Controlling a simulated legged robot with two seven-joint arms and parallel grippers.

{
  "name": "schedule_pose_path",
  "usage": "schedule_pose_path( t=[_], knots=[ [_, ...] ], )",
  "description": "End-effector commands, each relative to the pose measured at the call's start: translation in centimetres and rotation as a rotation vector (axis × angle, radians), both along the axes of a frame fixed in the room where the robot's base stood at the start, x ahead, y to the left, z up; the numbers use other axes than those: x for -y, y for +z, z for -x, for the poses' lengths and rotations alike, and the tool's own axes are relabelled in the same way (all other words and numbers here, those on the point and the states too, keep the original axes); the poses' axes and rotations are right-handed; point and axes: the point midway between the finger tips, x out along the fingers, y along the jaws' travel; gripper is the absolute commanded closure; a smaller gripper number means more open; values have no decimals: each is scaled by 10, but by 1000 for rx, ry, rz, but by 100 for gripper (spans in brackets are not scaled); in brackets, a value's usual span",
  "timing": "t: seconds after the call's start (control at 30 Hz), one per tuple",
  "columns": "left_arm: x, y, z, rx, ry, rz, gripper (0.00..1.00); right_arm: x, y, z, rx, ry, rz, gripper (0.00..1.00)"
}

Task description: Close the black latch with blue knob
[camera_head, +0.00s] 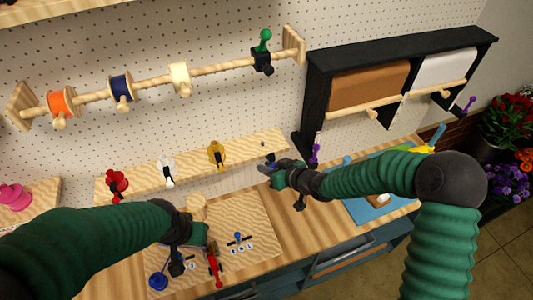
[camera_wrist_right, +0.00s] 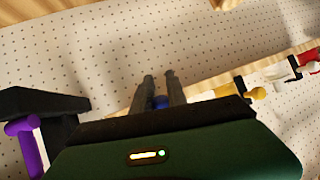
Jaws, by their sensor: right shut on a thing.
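The black latch (camera_head: 269,157) sits at the right end of the wooden rail under the pegboard, mostly hidden by my right gripper (camera_head: 272,168). Its blue knob (camera_wrist_right: 160,102) shows between the two dark fingers of my right gripper in the right wrist view. My right gripper is shut on this knob. The latch's exact angle is hidden. My left gripper (camera_head: 185,245) hangs low over the wooden board at the front left, away from the black latch; its fingers are too unclear to tell their opening.
Red (camera_head: 116,181), white (camera_head: 167,165) and yellow (camera_head: 216,151) latches stand left along the rail (camera_head: 190,166). A black frame with paper rolls (camera_head: 368,86) and a purple knob (camera_head: 315,152) is to the right. The wooden board (camera_head: 262,218) holds a red-handled tool (camera_head: 213,262).

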Motion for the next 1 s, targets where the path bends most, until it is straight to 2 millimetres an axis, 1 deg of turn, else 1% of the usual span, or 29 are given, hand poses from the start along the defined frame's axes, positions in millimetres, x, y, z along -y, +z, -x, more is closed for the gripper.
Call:
schedule_pose_path(
  t=[0.03,0.1,0.2,0.3,0.4,0.5,0.6,1.0],
  knots=[
    [0,27,0,0,0,0,64,0,18,-1,-34,-3,13,100],
    [0,45,0,0,0,0,64,1,19,0,-97,-3,39,100],
    [0,68,0,0,0,0,64,2,21,2,-185,-4,73,100],
    [0,86,0,0,0,0,64,2,22,3,-271,-5,106,100],
    [0,99,0,0,0,0,64,2,22,4,-358,-4,142,100],
    [0,106,0,0,0,0,64,2,21,5,-445,-2,179,100],
    [0,107,0,0,0,0,64,2,21,6,-531,-1,216,100],
    [0,97,0,0,0,0,64,2,27,8,-824,1,339,100]
  ],
)
